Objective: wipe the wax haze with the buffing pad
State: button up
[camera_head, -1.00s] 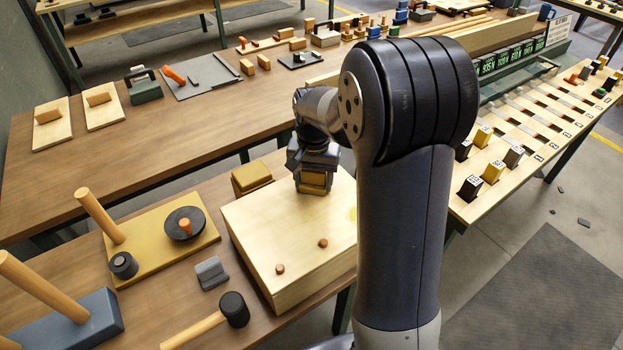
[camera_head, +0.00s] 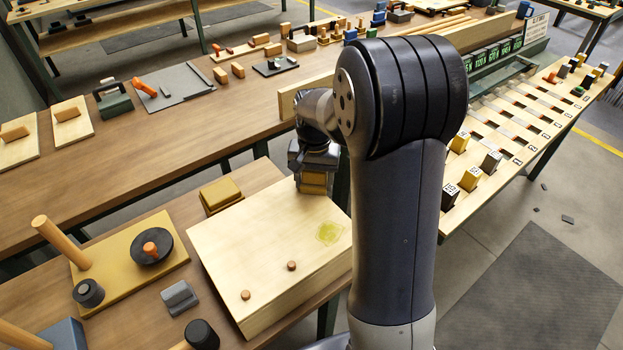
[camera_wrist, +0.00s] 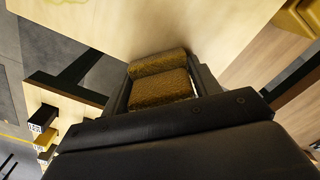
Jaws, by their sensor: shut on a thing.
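The wax haze (camera_head: 330,233) is a yellowish patch on top of the pale wooden block (camera_head: 260,240), near its right side. My gripper (camera_head: 314,178) is at the block's far edge, beyond the haze in the head view. It is shut on the buffing pad (camera_head: 314,188), a brown-yellow pad. In the wrist view the pad (camera_wrist: 160,85) sits between the fingers, close to the pale wood (camera_wrist: 120,30). I cannot tell whether it touches.
Two brown pegs (camera_head: 291,265) stand on the block's near part. Left of it are a yellow block (camera_head: 220,194), a grey block (camera_head: 179,297), a mallet head (camera_head: 201,334) and a yellow board (camera_head: 130,277) with a post. A long bench (camera_head: 150,150) lies behind.

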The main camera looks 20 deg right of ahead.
notch_tip(320, 180, up, 4)
jog(key=shift+s+a+f+p, duration=0.1)
jog(key=shift+s+f+p, duration=0.05)
jog(key=shift+p, duration=0.9)
jog(key=shift+r+p, duration=0.55)
jog(key=shift+r, duration=0.15)
jog(key=shift+r+p, duration=1.2)
jog(key=shift+r, duration=0.3)
